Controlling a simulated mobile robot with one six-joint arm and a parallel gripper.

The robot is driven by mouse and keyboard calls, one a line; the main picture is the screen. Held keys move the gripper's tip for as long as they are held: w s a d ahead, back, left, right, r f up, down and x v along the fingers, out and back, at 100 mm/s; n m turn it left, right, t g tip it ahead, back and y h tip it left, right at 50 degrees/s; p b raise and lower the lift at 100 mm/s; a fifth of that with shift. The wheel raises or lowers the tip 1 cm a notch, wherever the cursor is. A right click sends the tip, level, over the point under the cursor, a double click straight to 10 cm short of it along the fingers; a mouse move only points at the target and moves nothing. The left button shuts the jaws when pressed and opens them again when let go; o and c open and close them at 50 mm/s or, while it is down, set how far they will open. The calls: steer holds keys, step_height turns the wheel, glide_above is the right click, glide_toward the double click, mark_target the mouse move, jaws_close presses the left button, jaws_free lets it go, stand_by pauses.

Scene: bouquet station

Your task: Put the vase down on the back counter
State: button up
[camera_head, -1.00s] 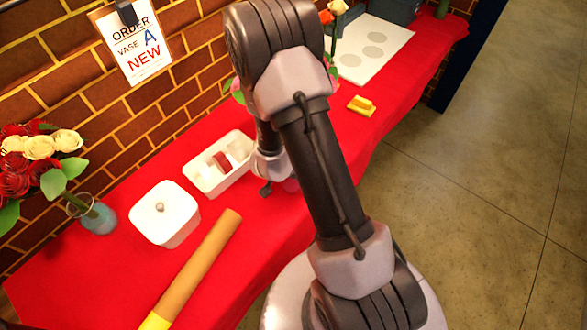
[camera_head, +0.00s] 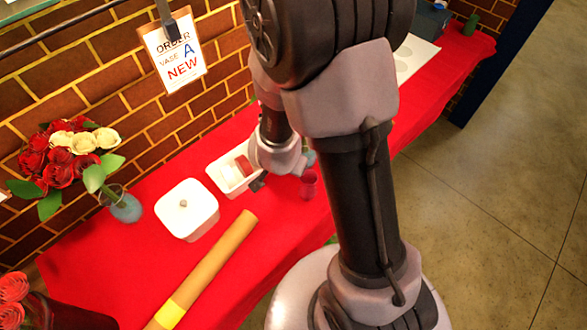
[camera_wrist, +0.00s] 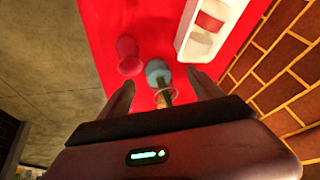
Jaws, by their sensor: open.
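In the wrist view, a small blue-green vase (camera_wrist: 157,70) with a clear rim and something greenish inside stands on the red cloth. My gripper (camera_wrist: 165,88) is open, with one finger on each side of the vase's rim. I cannot tell whether they touch it. In the head view, a bit of blue-green (camera_head: 310,158) shows beside my wrist, and the arm hides most of that spot. Another blue-green glass vase (camera_head: 127,210), with red and cream roses (camera_head: 68,155), stands at the left of the counter (camera_head: 95,258).
A pink-red vessel (camera_head: 308,186) stands close to my gripper. A white compartment tray (camera_head: 228,178), a lidded white box (camera_head: 187,212) and a brown roll (camera_head: 205,268) lie left of it. An order card (camera_head: 173,55) hangs before the brick wall. Red roses (camera_head: 12,295) show at lower left.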

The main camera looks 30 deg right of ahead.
steer(key=s+a+r+n+t+y, duration=0.15)
steer(key=a+r, duration=0.25)
steer(key=r, duration=0.4)
steer(key=a+r+n+y, duration=0.1)
steer(key=a+r+y, duration=0.25)
steer(key=r, duration=0.35)
steer(key=s+r+n, duration=0.1)
steer(key=s+r, duration=0.4)
steer(key=s, duration=0.2)
steer(key=s+a+r+n, duration=0.1)
steer(key=s+r+n, duration=0.1)
steer(key=s+r, duration=0.3)
steer(key=s, duration=0.3)
